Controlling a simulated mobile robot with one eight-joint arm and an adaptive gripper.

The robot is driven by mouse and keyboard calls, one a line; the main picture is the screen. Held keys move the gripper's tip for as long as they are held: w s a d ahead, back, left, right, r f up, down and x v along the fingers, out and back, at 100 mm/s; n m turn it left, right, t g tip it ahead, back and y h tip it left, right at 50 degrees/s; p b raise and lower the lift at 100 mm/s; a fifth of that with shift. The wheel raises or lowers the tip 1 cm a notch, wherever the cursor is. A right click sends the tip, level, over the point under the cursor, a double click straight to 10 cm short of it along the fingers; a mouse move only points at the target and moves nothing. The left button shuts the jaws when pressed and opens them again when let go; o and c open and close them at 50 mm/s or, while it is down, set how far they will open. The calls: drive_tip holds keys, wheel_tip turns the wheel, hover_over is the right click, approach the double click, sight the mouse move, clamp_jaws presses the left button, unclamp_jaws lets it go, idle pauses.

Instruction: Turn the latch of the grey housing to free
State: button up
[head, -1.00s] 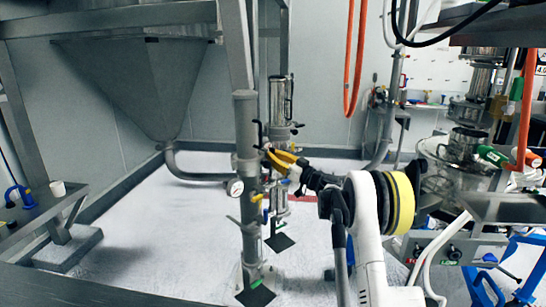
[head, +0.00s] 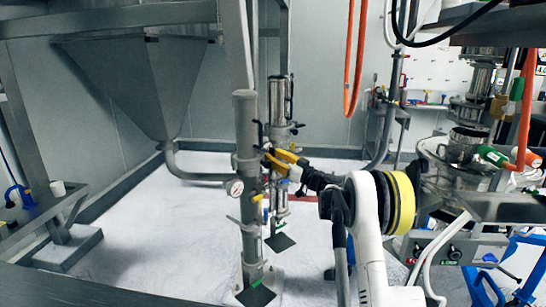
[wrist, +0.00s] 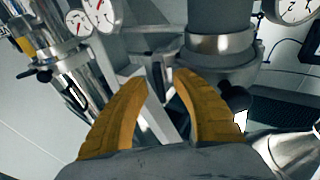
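The grey housing (head: 246,120) is an upright grey cylinder on a floor-standing pipe, left of centre in the head view. A grey cylinder with a pale collar, likely this housing, fills the upper right of the wrist view (wrist: 220,30). A small dark lever (head: 259,130) sits at the housing's right side and may be the latch; I cannot identify the latch surely in the wrist view. My gripper (wrist: 160,78) is open, its yellow fingers apart around a visible gap. In the head view my gripper (head: 280,160) is close to the housing's right side; contact cannot be told.
A shiny metal cylinder (head: 281,100) stands just behind and right of the housing. A pressure gauge (head: 235,188) and a yellow valve handle (head: 257,198) are below the gripper. A large hopper (head: 135,85) is at left. Open white floor (head: 160,235) lies left of the pipe.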

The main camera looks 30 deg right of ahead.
drive_tip(key=v, duration=1.2)
drive_tip(key=shift+w, duration=0.1)
drive_tip(key=shift+a, duration=0.1)
drive_tip(key=s+a+r+g, duration=0.1)
drive_tip(key=s+a+g, duration=0.25)
drive_tip(key=a, duration=0.45)
drive_tip(key=s+a+r+m+g, duration=0.15)
drive_tip(key=s+a, duration=0.25)
drive_tip(key=a, duration=0.4)
drive_tip(key=s+a+r+g, duration=0.1)
drive_tip(key=s+a+g, duration=0.25)
drive_tip(key=a, duration=0.55)
drive_tip(key=s+a+f+g+h, duration=0.1)
drive_tip(key=s+a+f+h, duration=0.15)
drive_tip(key=s, duration=0.45)
drive_tip(key=s+a+f+g+h, duration=0.1)
drive_tip(key=s+a, duration=0.2)
drive_tip(key=s, duration=0.4)
drive_tip(key=s+f+m+h, duration=0.1)
drive_tip(key=s+f+h, duration=0.1)
drive_tip(key=s, duration=0.5)
drive_tip(key=s+d+f+m+h, duration=0.1)
drive_tip(key=s+f+m, duration=0.1)
drive_tip(key=s, duration=0.6)
drive_tip(key=shift+d+f+g+h, duration=0.35)
drive_tip(key=shift+f+g, duration=0.1)
drive_tip(key=shift+f, duration=0.35)
drive_tip(key=shift+w, duration=0.1)
